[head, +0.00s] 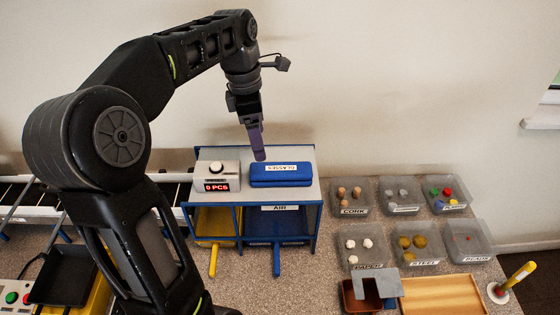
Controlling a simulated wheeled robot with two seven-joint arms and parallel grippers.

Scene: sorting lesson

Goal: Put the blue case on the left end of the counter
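The blue case (280,174), with a white label reading GLASSES, lies flat on the pale top of a blue-framed stand (308,215). The stand is on the speckled counter (341,261). My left gripper (259,155) points down with its purple fingers at the back left of the case. The fingers are seen edge-on, so I cannot tell whether they are apart or whether they touch the case. My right gripper is not in view. My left arm hides part of the counter's left side.
A counter box (217,184) reading 0 PCS stands left of the case. Several labelled clear trays (350,209) with small pieces are at the right. A wooden tray (443,295) is at front right. A button box (14,293) and white conveyor (37,210) are at the left.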

